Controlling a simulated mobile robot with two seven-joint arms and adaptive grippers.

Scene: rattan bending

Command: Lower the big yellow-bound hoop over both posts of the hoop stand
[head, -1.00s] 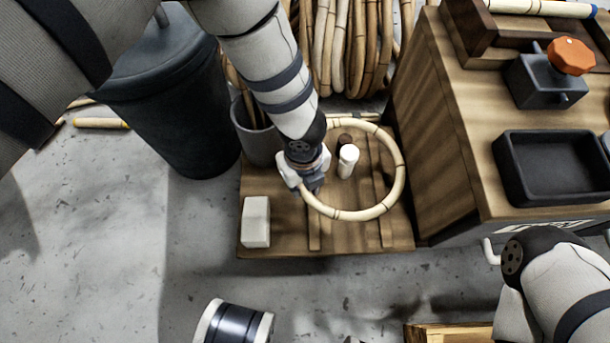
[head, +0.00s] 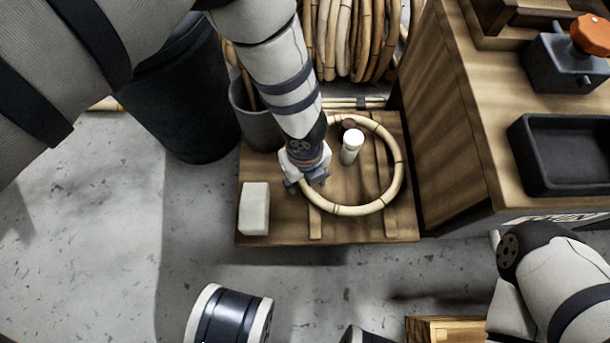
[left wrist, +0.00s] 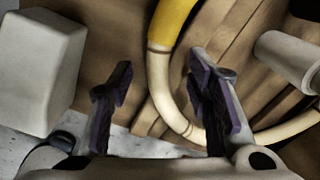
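The big pale rattan hoop (head: 398,180) encircles the white-topped post (head: 352,143) of the hoop stand in the head view. A brown-topped post (head: 349,124) shows just inside the hoop's far rim. The hoop appears low over the wooden base (head: 275,225); whether it rests flat is hard to tell. My left gripper (head: 308,178) is at the hoop's left side. In the left wrist view, its fingers (left wrist: 162,100) are apart, with the hoop (left wrist: 160,85) between them and its yellow binding (left wrist: 172,22) beyond. My right gripper is out of view.
A white block (head: 254,208) sits on the base's left side; it also shows in the left wrist view (left wrist: 38,65). A grey pot (head: 257,125) and a dark bin (head: 180,100) stand behind left. A wooden bench (head: 450,130) with a black tray (head: 565,155) stands right.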

